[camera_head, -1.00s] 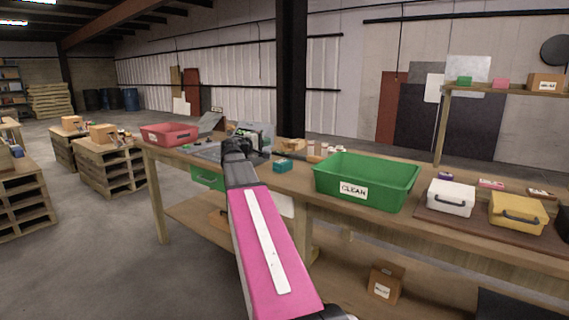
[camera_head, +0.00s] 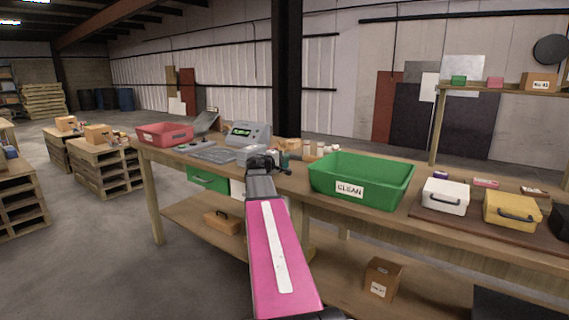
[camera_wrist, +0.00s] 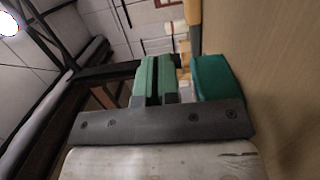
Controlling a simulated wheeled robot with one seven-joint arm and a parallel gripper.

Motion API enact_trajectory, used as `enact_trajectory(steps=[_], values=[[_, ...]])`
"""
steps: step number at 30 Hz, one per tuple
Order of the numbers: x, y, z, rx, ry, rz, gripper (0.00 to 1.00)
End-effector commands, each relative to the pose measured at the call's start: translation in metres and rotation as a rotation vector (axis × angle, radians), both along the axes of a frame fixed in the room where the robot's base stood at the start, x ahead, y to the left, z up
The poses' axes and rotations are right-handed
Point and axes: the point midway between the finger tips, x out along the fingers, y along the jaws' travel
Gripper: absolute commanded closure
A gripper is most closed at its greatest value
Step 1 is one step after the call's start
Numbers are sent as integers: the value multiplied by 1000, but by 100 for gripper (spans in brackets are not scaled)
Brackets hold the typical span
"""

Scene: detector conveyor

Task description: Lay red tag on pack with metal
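My gripper (camera_head: 272,160) is over the bench, left of the green bin, close to a small teal box (camera_head: 285,167). In the wrist view, its green fingers (camera_wrist: 157,80) are close together with a thin dark slit between them. I see nothing held. The teal box (camera_wrist: 212,78) is just right of the fingers, apparently apart from them. A white case (camera_head: 445,196) and a yellow case (camera_head: 511,211) lie closed on a dark mat (camera_head: 470,225), with a black case (camera_head: 561,222) at the right edge. A flat pinkish-red piece (camera_head: 486,183) lies behind them. Which pack has metal cannot be told.
A green bin labelled CLEAN (camera_head: 372,191) stands mid-bench. A grey device with a lit green screen (camera_head: 243,133) and a red bin (camera_head: 165,134) are at the left. Small bottles and boxes (camera_head: 312,149) stand behind my gripper. A shelf (camera_head: 490,91) is at the upper right.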

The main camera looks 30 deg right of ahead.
Motion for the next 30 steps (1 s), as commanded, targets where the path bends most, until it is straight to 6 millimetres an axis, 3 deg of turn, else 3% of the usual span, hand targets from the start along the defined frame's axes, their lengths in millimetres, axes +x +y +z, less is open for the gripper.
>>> enact_trajectory(steps=[4,29,30], values=[[0,0,-17,-1,2,0,100],[0,0,-30,0,1,0,100],[0,0,-30,0,1,0,87]])
